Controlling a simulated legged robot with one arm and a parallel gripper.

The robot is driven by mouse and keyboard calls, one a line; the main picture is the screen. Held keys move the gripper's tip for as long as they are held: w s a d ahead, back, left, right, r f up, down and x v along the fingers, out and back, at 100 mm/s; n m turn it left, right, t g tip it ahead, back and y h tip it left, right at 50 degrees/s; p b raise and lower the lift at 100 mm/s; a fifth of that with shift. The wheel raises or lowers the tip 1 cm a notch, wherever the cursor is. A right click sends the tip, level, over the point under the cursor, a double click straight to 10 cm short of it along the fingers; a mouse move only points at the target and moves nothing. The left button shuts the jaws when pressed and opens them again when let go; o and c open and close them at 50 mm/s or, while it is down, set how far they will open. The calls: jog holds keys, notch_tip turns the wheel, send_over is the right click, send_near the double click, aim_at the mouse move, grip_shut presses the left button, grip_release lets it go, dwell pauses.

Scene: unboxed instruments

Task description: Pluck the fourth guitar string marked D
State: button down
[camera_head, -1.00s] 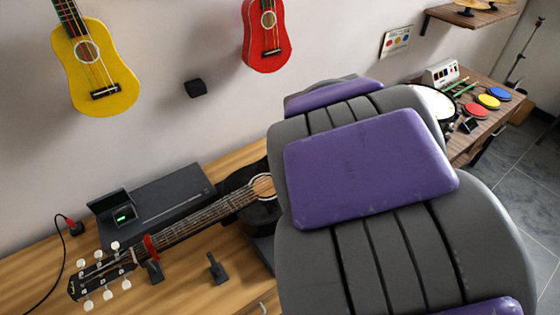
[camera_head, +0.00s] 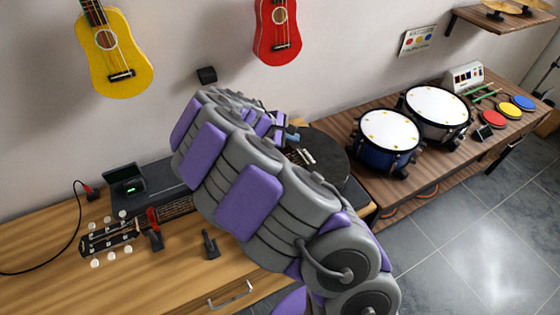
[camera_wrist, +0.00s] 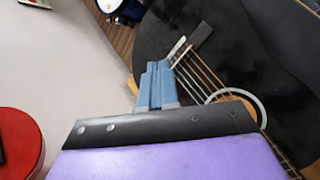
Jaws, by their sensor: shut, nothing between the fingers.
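The black acoustic guitar lies on the wooden bench, with its headstock (camera_head: 108,239) at the left and its dark body (camera_head: 328,157) partly behind my arm. In the wrist view its black body (camera_wrist: 245,62) fills the upper right. The strings (camera_wrist: 203,80) run from the bridge (camera_wrist: 190,45) past the pale sound-hole ring. My gripper (camera_wrist: 157,78) is shut and empty, its blue fingers just left of the strings near the bridge. Contact with a string cannot be told. In the head view my gripper (camera_head: 291,135) is small beside the bridge. No D mark is readable.
A small black stand (camera_head: 210,244) and a dark box with a green-lit tuner (camera_head: 129,187) are on the bench. Yellow (camera_head: 113,60) and red (camera_head: 277,30) ukuleles hang on the wall. Drums (camera_head: 389,138) stand on the table at right.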

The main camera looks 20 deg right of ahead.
jog(key=shift+w+a+f+n, duration=0.25)
jog(key=shift+w+f+n, duration=0.35)
jog(key=shift+w+f, duration=0.15)
jog(key=shift+a+f, duration=0.1)
jog(key=shift+a, duration=0.1)
notch_tip(320, 180, down, 6)
jog(key=b, duration=0.5)
jog(key=shift+s+d+f, duration=0.1)
jog(key=shift+f, duration=1.2)
jog(key=shift+f, duration=0.15)
dwell(0.5)
jog(key=shift+f, duration=0.2)
